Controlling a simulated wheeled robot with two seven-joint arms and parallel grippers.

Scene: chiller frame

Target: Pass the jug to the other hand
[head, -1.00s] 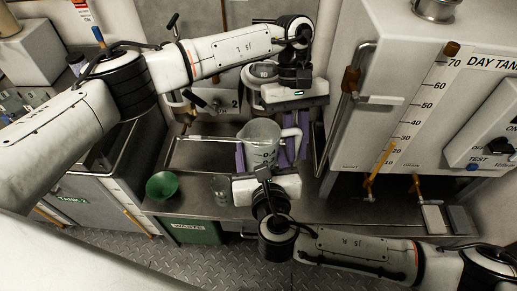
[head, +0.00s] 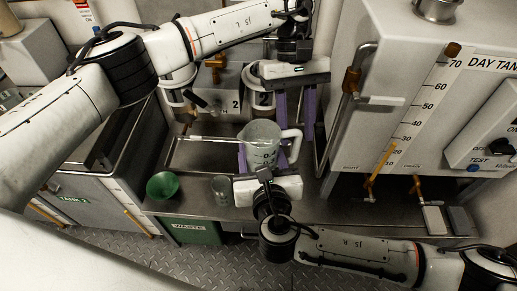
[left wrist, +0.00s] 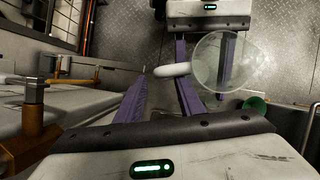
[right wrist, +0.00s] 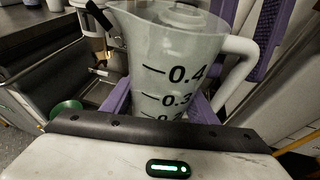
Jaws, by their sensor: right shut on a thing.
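The clear jug (head: 262,146) with black marks and a white handle (head: 293,146) is upright above the bench in the head view. My right gripper (head: 258,165) is shut on the jug's body, one purple finger on each side; the right wrist view shows the jug (right wrist: 170,60) close up. My left gripper (head: 295,122) is open and empty, its fingers pointing down beyond the handle in the head view. In the left wrist view the handle (left wrist: 170,70) lies ahead of its fingertips; I cannot tell whether they touch.
A green bowl (head: 162,185) and a clear cup (head: 222,186) stand left of the jug on the steel bench (head: 330,208). The white day tank (head: 410,100) with its pipes and valves stands close on the right. A green waste bin (head: 195,231) is below.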

